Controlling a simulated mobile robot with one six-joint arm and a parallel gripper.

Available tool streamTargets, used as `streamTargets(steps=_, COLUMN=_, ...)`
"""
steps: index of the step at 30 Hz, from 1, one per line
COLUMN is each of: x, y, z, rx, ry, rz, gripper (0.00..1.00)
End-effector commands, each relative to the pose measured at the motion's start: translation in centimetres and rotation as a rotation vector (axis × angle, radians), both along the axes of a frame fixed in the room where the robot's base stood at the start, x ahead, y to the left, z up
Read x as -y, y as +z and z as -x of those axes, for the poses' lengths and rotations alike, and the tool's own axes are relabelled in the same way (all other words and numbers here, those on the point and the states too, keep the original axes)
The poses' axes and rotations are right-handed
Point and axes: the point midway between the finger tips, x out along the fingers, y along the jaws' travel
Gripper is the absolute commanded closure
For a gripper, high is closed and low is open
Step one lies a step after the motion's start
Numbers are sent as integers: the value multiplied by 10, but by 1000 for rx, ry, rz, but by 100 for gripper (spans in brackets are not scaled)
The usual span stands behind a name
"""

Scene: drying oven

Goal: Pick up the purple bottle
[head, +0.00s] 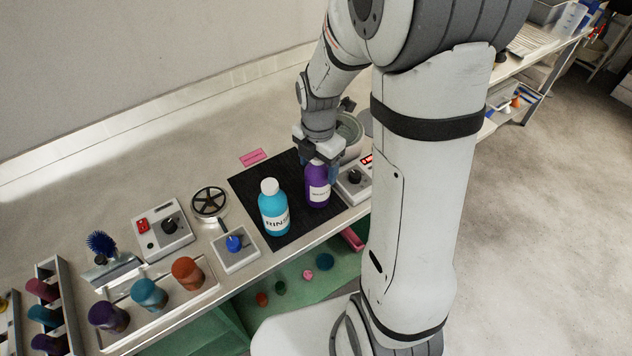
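The purple bottle (318,186) with a pale label stands upright on a black mat (291,229) near the front of the bench. My gripper (317,162) points down at the bottle's top from above.
A turquoise bottle (273,208) with a white cap stands close left of the purple one on the mat. A box with a black knob (354,178) is close right. A grey bowl (349,130) sits behind. Several coloured cups stand left, including an orange one (187,273).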

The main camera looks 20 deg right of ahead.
Motion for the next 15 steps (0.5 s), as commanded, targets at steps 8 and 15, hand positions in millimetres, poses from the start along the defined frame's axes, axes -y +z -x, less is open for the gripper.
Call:
streamTargets(steps=8, x=0, y=0, z=0, rx=0, ry=-1, rz=0, gripper=55)
streamTargets(steps=15, x=1, y=0, z=0, rx=0, ry=-1, rz=0, gripper=75)
